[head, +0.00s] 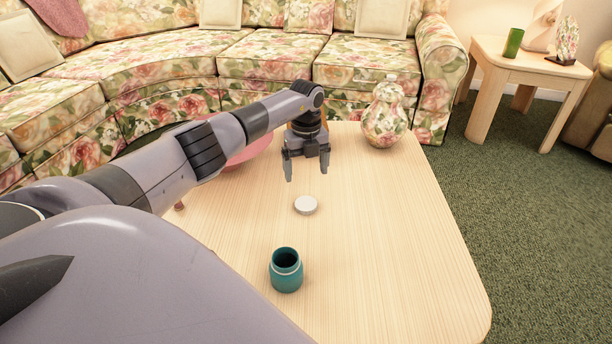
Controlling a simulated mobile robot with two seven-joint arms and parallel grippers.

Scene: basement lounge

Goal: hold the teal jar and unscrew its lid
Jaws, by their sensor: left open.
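The teal jar (286,277) stands upright and open-mouthed on the wooden coffee table, with a pale ring near its neck and a dark inside. A round white lid (306,205) lies flat on the table behind the jar, apart from it. My left gripper (307,176) is open and empty, pointing down just behind the lid, with its fingers apart. My left arm reaches across from the left. My right gripper is not in view.
The coffee table (400,260) is clear to the right. A floral lidded vase (383,116) stands at its back right. A pink bowl (250,150) is partly hidden behind my left arm. A floral sofa (270,58) curves behind the table.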

